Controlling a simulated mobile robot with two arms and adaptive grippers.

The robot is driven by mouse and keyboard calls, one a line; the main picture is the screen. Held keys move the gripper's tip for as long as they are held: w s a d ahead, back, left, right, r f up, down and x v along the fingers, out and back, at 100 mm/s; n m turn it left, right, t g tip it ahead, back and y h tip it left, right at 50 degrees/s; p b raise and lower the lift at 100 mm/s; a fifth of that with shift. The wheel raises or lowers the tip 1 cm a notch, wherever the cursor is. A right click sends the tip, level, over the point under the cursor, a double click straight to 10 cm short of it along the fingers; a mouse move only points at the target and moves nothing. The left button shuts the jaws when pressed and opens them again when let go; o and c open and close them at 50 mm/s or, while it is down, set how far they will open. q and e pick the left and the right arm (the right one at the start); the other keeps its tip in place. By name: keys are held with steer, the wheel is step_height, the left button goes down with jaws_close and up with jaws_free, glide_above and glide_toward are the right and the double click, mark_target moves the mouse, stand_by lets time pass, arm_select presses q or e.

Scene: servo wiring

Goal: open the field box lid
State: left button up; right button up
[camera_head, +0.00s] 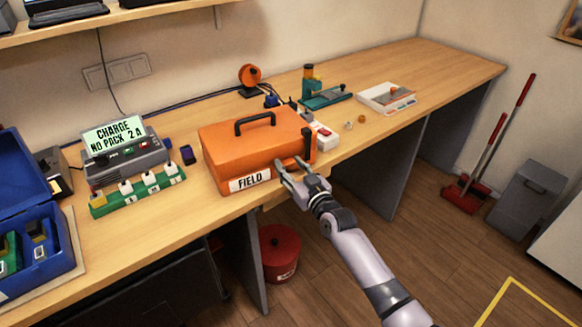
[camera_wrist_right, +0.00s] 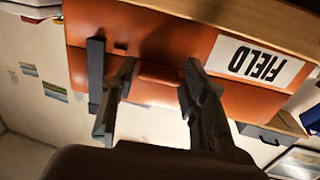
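The orange field box (camera_head: 225,152) stands on the workbench with its lid (camera_head: 232,128) shut. The lid has a black handle (camera_head: 255,122) on top, and a white FIELD label (camera_head: 250,179) is on the front. My right gripper (camera_head: 289,168) is at the box's front, near its right corner. In the right wrist view the gripper (camera_wrist_right: 158,90) has its fingers apart, with an orange lip (camera_wrist_right: 158,76) of the box between or just beyond them. I cannot tell whether they touch it. The FIELD label (camera_wrist_right: 257,63) appears upside down there. My left gripper is out of view.
A charger (camera_head: 125,155) with a green battery strip (camera_head: 137,192) stands left of the box, and an open blue case (camera_head: 35,275) is at far left. A red-and-white device (camera_head: 325,136), a green tool (camera_head: 325,97) and a white tray (camera_head: 386,98) are to the right. The far right bench is clear.

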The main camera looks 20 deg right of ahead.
jaws_close()
stand_by(0.3)
steer(key=shift+r, duration=0.15)
